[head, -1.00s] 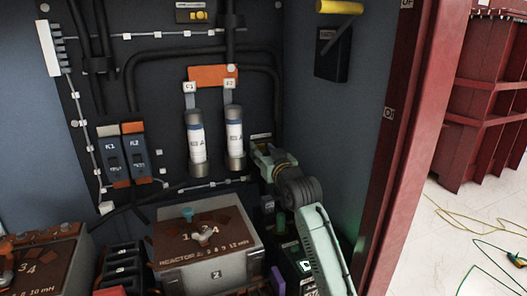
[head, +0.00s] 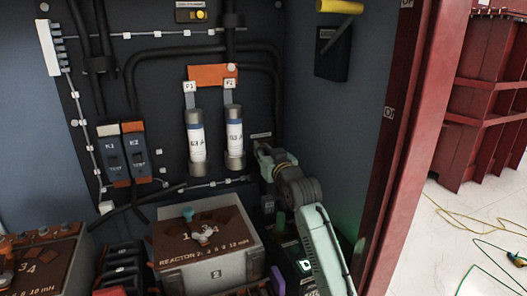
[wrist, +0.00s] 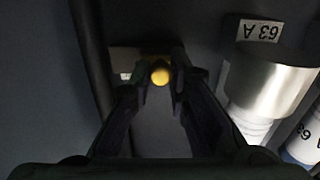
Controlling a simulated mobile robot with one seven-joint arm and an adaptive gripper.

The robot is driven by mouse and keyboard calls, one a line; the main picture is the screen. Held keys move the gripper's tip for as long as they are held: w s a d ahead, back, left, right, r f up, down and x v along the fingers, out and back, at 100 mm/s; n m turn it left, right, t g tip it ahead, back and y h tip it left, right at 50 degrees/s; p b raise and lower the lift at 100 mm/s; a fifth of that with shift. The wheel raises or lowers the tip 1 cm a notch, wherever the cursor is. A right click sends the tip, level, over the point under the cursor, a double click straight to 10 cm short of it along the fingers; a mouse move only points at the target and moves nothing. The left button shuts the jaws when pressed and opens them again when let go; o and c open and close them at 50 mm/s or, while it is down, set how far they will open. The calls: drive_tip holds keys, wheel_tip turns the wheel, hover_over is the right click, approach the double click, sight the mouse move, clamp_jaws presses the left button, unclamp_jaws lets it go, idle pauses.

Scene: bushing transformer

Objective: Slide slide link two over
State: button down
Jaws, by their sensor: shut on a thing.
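In the wrist view, my gripper (wrist: 161,76) is closed around a small yellow knob (wrist: 160,75), which shows between the dark fingertips. A pale plate (wrist: 124,62) shows just left of the fingertips. I take the knob to be that of slide link two, but its label cannot be read. In the head view, my gripper (head: 262,150) is at the back panel, just right of the right fuse cylinder, below a small pale label (head: 261,135). The knob is hidden there by my gripper and arm, and how far the link has slid cannot be told.
Two silver-and-white cylinders (head: 196,140) (head: 234,135) hang from an orange bar (head: 212,76) left of my gripper. A reactor box (head: 205,243) stands below. A similar yellow-knobbed fitting (head: 191,13) is high on the panel. The cabinet's side wall (head: 350,140) is close on the right.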

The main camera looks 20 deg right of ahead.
sight(269, 144)
drive_tip(key=shift+d, duration=0.1)
drive_tip(key=d+b, duration=0.1)
drive_tip(key=d, duration=0.2)
drive_tip(key=c, duration=1.5)
unclamp_jaws()
drive_tip(key=shift+d, duration=0.15)
drive_tip(key=shift+c, duration=0.2)
drive_tip(key=s, duration=1.2)
drive_tip(key=shift+d, duration=0.15)
